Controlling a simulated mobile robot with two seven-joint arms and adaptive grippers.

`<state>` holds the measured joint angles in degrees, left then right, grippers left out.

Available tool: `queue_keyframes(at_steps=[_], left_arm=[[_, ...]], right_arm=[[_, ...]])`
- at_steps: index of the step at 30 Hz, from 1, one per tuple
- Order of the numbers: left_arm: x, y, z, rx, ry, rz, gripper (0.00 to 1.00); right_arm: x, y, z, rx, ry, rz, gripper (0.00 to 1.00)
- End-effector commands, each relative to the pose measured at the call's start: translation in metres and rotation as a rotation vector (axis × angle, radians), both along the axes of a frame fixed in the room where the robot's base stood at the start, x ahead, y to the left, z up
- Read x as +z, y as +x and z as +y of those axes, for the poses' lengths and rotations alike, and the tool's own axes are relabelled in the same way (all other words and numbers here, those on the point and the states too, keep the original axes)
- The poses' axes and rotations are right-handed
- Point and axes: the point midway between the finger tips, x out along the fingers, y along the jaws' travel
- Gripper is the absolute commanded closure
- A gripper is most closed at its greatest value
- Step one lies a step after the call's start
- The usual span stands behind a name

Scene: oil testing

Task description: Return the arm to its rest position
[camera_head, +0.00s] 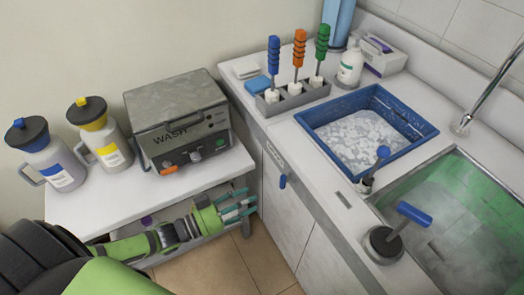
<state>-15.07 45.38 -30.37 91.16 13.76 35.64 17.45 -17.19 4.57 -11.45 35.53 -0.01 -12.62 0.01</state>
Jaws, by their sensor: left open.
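My left arm, green and black, comes in from the lower left. Its gripper (236,207) is open and empty, with its fingers pointing right. It is in front of the white table's front edge, above the tiled floor and short of the counter cabinet. My right gripper is not in view.
The counter (318,175) at right holds a blue basin (345,170), a brush rack (293,97) and a sink (455,220).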

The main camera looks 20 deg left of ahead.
Motion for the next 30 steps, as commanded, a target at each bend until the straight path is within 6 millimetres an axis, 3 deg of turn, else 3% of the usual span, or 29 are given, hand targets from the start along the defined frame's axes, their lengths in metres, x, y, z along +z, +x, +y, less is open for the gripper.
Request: queue_keyframes(at_steps=[5,8,11,14,16,20,24,27,30], left_arm=[[-0.001,0.0,0.0,0.002,0.002,0.002,0.51],[-0.017,0.002,0.006,0.033,0.027,0.029,0.51],[-0.058,0.005,0.022,0.115,0.101,0.104,0.51],[-0.123,-0.004,0.044,0.226,0.209,0.241,0.51],[-0.172,-0.021,0.059,0.298,0.289,0.363,0.51],[-0.255,-0.076,0.074,0.391,0.414,0.607,0.51],[-0.325,-0.158,0.069,0.429,0.523,0.881,0.51],[-0.356,-0.218,0.055,0.422,0.579,1.056,0.51],[-0.374,-0.267,0.039,0.401,0.618,1.194,0.51]], right_arm=[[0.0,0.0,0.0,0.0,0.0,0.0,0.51],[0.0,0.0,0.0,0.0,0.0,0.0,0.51],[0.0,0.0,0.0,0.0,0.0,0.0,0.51],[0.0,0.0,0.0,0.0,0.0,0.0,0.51],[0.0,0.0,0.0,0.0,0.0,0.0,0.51],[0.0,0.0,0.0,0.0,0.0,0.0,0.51],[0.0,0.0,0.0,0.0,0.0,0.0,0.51],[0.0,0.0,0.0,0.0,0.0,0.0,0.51],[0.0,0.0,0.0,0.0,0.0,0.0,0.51]])
